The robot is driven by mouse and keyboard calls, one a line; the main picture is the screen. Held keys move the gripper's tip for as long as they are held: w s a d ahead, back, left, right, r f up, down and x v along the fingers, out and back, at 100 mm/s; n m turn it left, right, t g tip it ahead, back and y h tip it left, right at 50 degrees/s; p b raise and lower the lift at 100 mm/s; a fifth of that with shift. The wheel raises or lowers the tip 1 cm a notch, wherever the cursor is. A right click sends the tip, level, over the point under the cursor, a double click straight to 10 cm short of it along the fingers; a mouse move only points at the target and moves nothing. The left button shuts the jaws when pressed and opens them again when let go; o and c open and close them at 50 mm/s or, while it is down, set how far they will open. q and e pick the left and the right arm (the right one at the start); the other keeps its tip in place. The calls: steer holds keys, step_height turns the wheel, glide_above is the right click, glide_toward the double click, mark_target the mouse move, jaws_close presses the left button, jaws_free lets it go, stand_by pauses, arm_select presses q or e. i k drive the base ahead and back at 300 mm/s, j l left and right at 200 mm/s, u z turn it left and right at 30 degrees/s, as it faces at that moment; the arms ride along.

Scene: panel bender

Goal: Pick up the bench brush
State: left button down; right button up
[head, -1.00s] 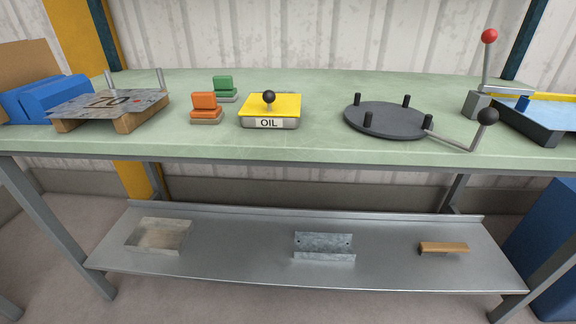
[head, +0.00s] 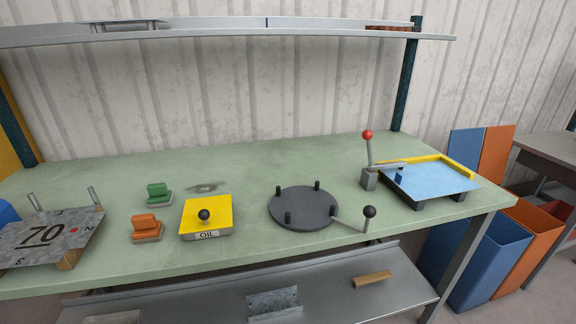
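A tan wooden bar (head: 372,279), which looks like the bench brush's handle or back, lies on the grey lower shelf (head: 340,290) under the workbench, toward the shelf's right end. No bristles can be made out at this size. Neither of my grippers is in view.
On the green bench (head: 150,265) stand a yellow OIL tin (head: 207,217), orange (head: 146,226) and green (head: 158,192) blocks, a round dark plate (head: 303,208) with crank, and a blue-bedded lever tool (head: 430,179). A bent metal piece (head: 273,305) lies on the lower shelf. Bins (head: 490,262) stand right.

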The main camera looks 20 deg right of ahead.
mark_target(361, 282)
steer(key=z, duration=1.35)
steer(key=u, duration=1.05)
steer(key=i+l+u, duration=0.15)
steer(key=l, duration=0.25)
steer(key=i+l+u, duration=0.2)
steer(key=l, duration=0.15)
steer(key=l+u, duration=0.15)
steer(key=l, duration=0.25)
